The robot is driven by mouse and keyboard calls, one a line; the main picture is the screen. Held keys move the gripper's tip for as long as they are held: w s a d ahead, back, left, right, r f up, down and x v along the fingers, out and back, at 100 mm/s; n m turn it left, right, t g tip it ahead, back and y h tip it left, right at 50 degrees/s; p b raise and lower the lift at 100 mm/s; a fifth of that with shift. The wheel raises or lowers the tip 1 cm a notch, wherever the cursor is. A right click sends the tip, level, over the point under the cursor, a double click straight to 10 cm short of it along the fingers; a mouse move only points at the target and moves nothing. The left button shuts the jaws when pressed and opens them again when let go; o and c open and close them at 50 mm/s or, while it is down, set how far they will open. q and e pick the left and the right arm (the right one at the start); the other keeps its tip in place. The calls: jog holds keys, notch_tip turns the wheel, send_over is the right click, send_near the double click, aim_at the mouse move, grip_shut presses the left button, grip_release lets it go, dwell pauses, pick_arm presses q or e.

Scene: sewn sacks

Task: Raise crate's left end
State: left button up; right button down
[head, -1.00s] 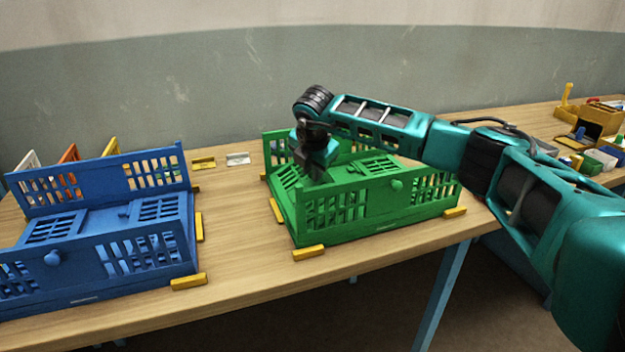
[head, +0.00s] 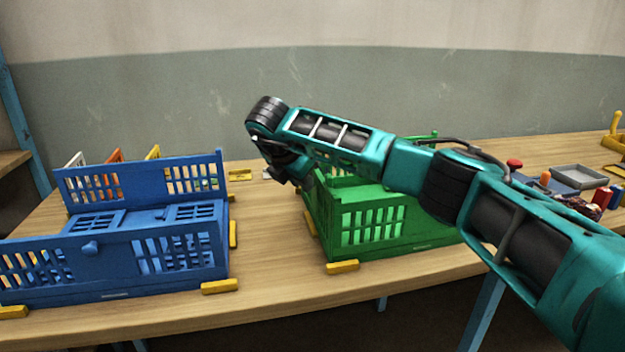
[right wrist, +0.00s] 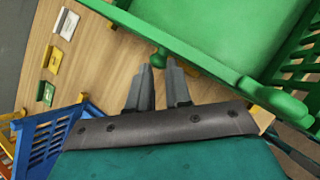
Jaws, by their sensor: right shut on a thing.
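The green crate (head: 375,226) stands on the table at the centre right of the head view, partly hidden behind my right arm. Its front left corner is close to a yellow block, and I see no clear tilt. My right gripper (head: 284,176) is at the crate's left end, pointing down. In the right wrist view, the two grey fingertips (right wrist: 158,72) are shut on a small green knob (right wrist: 158,57) on the crate's end. The head view hides this contact. My left gripper is not in view.
A blue crate (head: 125,252) stands to the left, with bare table between the crates. Yellow blocks (head: 343,267) lie around both crates. Small coloured plates (right wrist: 68,24) lie on the table. A grey tray (head: 579,177) and small items are at the far right.

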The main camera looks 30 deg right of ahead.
pick_arm(q)
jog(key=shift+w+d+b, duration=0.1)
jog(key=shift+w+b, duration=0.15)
jog(key=shift+b, duration=0.05)
pick_arm(e)
jog(key=shift+a+f+g+h, duration=0.15)
jog(key=shift+a+f+h, duration=0.1)
jog(key=shift+f, duration=0.2)
jog(key=shift+a+f+g+h, duration=0.15)
jog(key=shift+f+h, duration=0.1)
jog(key=shift+f, duration=0.2)
jog(key=c, duration=1.5)
grip_release()
jog(key=shift+o, duration=1)
jog(key=shift+w+d+f, duration=0.15)
jog(key=shift+w+f, duration=0.1)
jog(key=shift+w, duration=0.15)
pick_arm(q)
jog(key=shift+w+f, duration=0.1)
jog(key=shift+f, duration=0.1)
pick_arm(e)
jog(key=v, duration=1.3)
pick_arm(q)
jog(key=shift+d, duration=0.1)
pick_arm(e)
jog(key=shift+s, duration=0.15)
